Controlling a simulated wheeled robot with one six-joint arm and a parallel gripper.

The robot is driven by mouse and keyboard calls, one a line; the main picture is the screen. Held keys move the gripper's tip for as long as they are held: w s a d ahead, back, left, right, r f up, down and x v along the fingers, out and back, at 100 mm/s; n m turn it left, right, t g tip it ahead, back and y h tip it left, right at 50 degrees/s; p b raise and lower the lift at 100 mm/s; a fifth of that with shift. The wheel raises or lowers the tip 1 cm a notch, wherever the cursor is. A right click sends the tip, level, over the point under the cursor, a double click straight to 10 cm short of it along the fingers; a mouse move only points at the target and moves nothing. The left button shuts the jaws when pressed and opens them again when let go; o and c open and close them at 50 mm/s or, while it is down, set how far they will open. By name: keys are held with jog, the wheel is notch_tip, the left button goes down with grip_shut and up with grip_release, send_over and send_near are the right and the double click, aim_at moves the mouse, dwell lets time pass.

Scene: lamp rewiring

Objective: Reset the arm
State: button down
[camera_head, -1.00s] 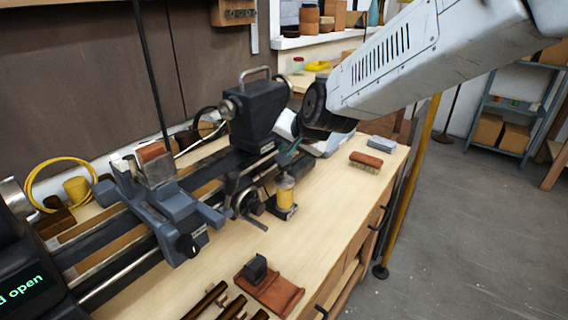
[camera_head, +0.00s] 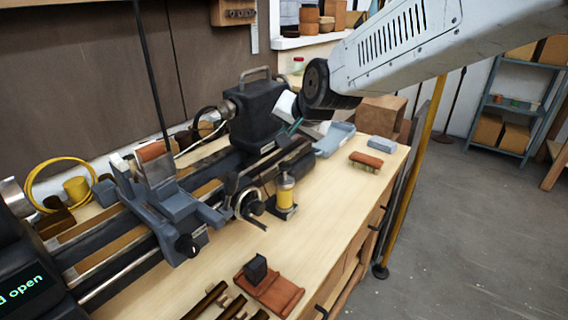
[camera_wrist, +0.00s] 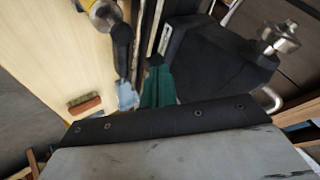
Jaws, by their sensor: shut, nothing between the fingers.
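My arm comes in from the upper right in the head view, bent down at the wrist. My gripper (camera_head: 294,127) shows as small teal fingers just right of the black tailstock (camera_head: 257,117) of the lathe, above the bench. In the wrist view my gripper (camera_wrist: 158,86) is shut with nothing in it, and the dark tailstock (camera_wrist: 215,65) is close on its right. I cannot tell the exact gap between them.
A yellow oiler (camera_head: 286,192) stands in front of the tailstock. A blue-grey tray (camera_head: 334,139), a brush (camera_head: 366,160) and a grey block (camera_head: 381,144) lie at the bench's far end. A dark block (camera_head: 256,269) sits on a brown pad.

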jog(key=s+d+f+n+g+h, duration=0.25)
jog(key=s+d+f+g, duration=0.2)
jog(key=s, duration=0.55)
jog(key=s+d+r+g+h, duration=0.2)
jog(key=s+d, duration=1.8)
jog(key=s, duration=0.3)
jog(key=shift+s+r+n, duration=0.35)
jog(key=shift+s+n, duration=0.05)
jog(key=shift+n, duration=0.05)
jog(key=shift+f+g, duration=0.1)
jog(key=shift+g, duration=0.15)
